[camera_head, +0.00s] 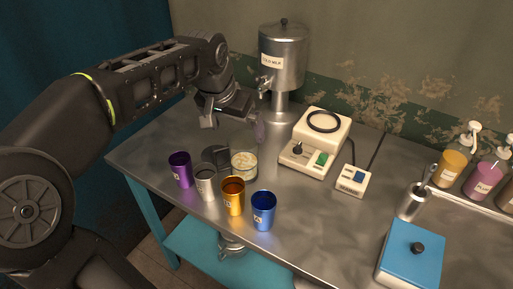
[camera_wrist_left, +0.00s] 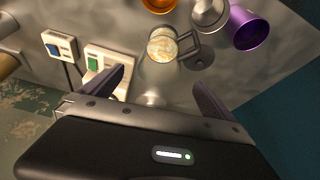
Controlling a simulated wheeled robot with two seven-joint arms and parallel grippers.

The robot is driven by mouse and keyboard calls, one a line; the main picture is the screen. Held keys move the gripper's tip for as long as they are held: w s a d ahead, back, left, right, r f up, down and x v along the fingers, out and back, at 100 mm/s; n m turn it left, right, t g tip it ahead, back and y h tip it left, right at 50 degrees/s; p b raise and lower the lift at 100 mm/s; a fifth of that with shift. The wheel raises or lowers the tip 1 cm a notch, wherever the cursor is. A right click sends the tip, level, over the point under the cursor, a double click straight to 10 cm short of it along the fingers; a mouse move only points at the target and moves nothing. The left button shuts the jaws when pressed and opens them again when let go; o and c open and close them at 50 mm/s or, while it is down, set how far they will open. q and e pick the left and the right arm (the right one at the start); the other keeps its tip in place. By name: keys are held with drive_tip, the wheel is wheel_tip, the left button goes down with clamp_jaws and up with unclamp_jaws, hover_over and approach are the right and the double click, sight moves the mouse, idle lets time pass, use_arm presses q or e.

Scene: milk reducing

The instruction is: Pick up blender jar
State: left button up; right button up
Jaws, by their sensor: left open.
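The likely blender jar (camera_head: 244,165) is a clear round vessel with pale, creamy contents. It stands upright on the metal table behind the cups, with a dark handle-like part at its left. In the left wrist view the jar (camera_wrist_left: 162,45) appears beyond the fingertips, with a grey loop at its side. My left gripper (camera_head: 238,122) is above and behind the jar, in front of the milk dispenser. In the left wrist view its fingers (camera_wrist_left: 159,88) are spread wide with nothing held between them. The gripper is apart from the jar. My right gripper is not in view.
Purple (camera_head: 180,169), grey (camera_head: 205,182), orange (camera_head: 233,196) and blue (camera_head: 263,210) cups stand in front of the jar. A steel milk dispenser (camera_head: 284,48) rises behind. A cream appliance base (camera_head: 318,140) and switch box (camera_head: 353,181) stand right.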

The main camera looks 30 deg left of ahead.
sight(242, 140)
use_arm(q)
drive_tip(key=shift+x, duration=1.3)
drive_tip(key=shift+w, duration=0.15)
drive_tip(key=p+x, duration=0.1)
drive_tip(key=x, duration=0.4)
drive_tip(key=shift+w+a, duration=0.1)
drive_tip(key=shift+c, duration=0.2)
drive_tip(key=c, duration=2.1)
drive_tip(key=shift+r, duration=0.1)
